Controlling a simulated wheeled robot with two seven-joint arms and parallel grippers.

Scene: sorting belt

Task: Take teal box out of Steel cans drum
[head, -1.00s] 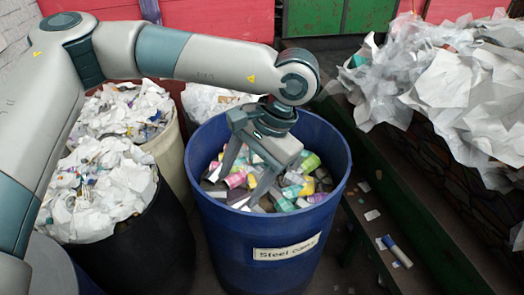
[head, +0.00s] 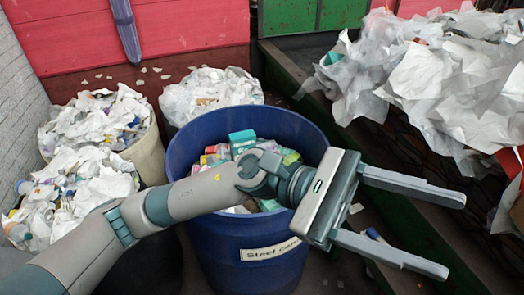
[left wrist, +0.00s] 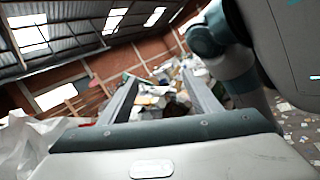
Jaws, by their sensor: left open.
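The blue Steel cans drum (head: 255,268) stands in the middle of the head view, its label partly cut off by my arm. A teal box (head: 242,142) stands up among the cans at the drum's far side, its top above most of the contents. My left gripper (head: 425,232) is open and empty, to the right of the drum, with its fingers pointing right. My left forearm crosses in front of the drum and hides part of its contents. In the left wrist view the open fingers (left wrist: 160,92) have nothing between them. My right gripper is not in view.
Drums full of white paper waste (head: 80,185) stand at the left, with another (head: 212,92) behind. A belt heaped with crumpled paper and plastic (head: 430,85) runs along the right. Red and green walls close off the back.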

